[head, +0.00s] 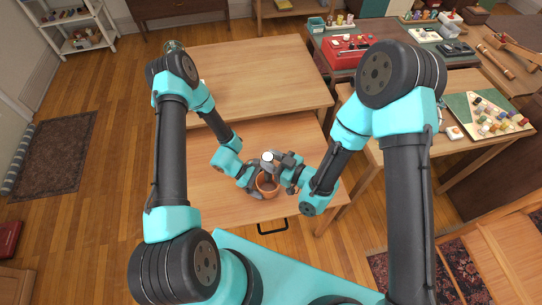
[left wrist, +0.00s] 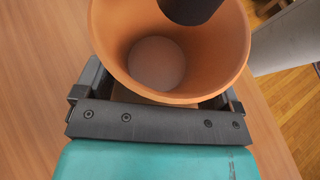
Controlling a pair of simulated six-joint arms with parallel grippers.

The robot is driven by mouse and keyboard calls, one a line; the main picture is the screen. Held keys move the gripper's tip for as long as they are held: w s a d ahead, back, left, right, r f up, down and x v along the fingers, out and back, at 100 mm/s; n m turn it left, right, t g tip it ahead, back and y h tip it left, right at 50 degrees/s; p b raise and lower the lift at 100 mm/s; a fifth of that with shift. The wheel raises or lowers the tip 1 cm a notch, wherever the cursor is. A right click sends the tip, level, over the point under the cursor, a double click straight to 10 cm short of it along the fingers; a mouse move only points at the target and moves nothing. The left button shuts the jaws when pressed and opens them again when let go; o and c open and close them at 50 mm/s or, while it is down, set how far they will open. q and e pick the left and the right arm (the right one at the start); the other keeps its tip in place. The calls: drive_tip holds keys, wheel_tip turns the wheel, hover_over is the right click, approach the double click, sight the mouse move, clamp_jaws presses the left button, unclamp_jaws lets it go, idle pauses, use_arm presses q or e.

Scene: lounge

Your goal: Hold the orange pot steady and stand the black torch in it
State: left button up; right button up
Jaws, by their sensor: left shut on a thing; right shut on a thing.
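The orange pot (head: 268,190) stands upright on the wooden table. My left gripper (head: 258,189) is shut on it, with a finger at either side of the pot wall in the left wrist view (left wrist: 155,98). The pot's inside (left wrist: 158,62) looks empty at the bottom. My right gripper (head: 270,166) is shut on the black torch, whose pale round end (head: 268,156) faces up. The torch's dark lower end (left wrist: 190,8) shows over the pot's opening, near the far rim in the left wrist view. Whether it touches the pot, I cannot tell.
The wooden table (head: 240,140) is bare around the pot. A side table at right holds a board with small pieces (head: 490,113). A red box (head: 350,50) and other goods stand on a table at the back right.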

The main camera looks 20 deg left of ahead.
drive_tip(key=shift+f, duration=2.8)
drive_tip(key=o, duration=1.1)
drive_tip(key=shift+v, duration=3.75)
drive_tip(key=shift+f, duration=0.1)
use_arm(q)
drive_tip(key=o, duration=0.5)
drive_tip(key=shift+c, duration=0.2)
drive_tip(key=shift+a, duration=0.15)
